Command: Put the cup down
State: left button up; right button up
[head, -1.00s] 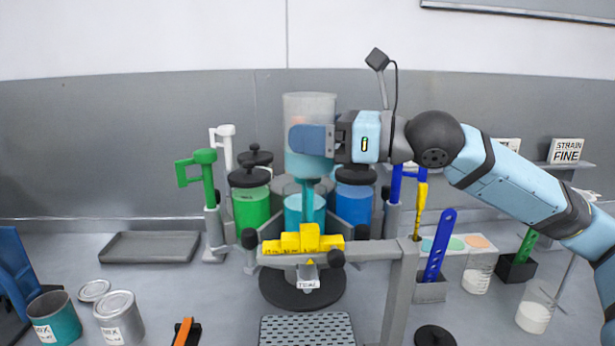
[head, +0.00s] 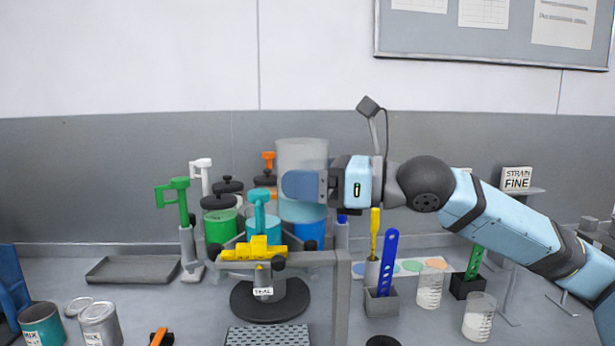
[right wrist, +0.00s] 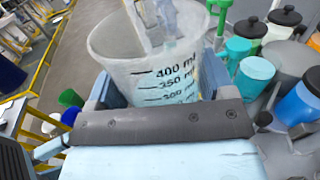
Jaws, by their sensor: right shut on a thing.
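The cup is a translucent beaker (head: 302,157) with pale teal liquid low in it, upright in the head view. My right gripper (head: 304,185) is shut on it from the right and holds it in the air by the drum stand. In the right wrist view the cup (right wrist: 160,70) shows its open rim and black millilitre marks between the jaws. What lies straight beneath the cup is partly hidden by it. Of my left arm, only a blue part may show at the left edge; its gripper is not seen.
The drum carousel has green (head: 220,226), teal (head: 262,232) and blue (head: 311,232) drums with upright handles. A yellow beam (head: 254,250) is in front. An empty grey tray (head: 135,269) lies left. Small beakers (head: 478,318) stand right, cans (head: 99,325) at front left. A perforated plate (head: 267,336) is at front.

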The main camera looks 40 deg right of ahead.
jog(key=shift+s+a+f, duration=0.15)
jog(key=shift+s+f, duration=0.1)
jog(key=shift+f, duration=0.2)
jog(key=w+a+f+m+t+h, duration=0.1)
jog(key=f+h, duration=0.3)
jog(key=f, duration=0.5)
jog(key=w+a+f+m+t+h, duration=0.1)
jog(key=a+f+m+h, duration=0.2)
jog(key=f, duration=0.7)
jog(key=w+a+f+m+t+h, duration=0.1)
jog(key=f+m+h, duration=0.3)
jog(key=f, duration=0.6)
jog(key=shift+w+a+t+h, duration=0.2)
jog(key=shift+a+t+h, duration=0.1)
jog(key=shift+a+t, duration=0.25)
jog(key=shift+f, duration=0.1)
jog(key=shift+d, duration=0.15)
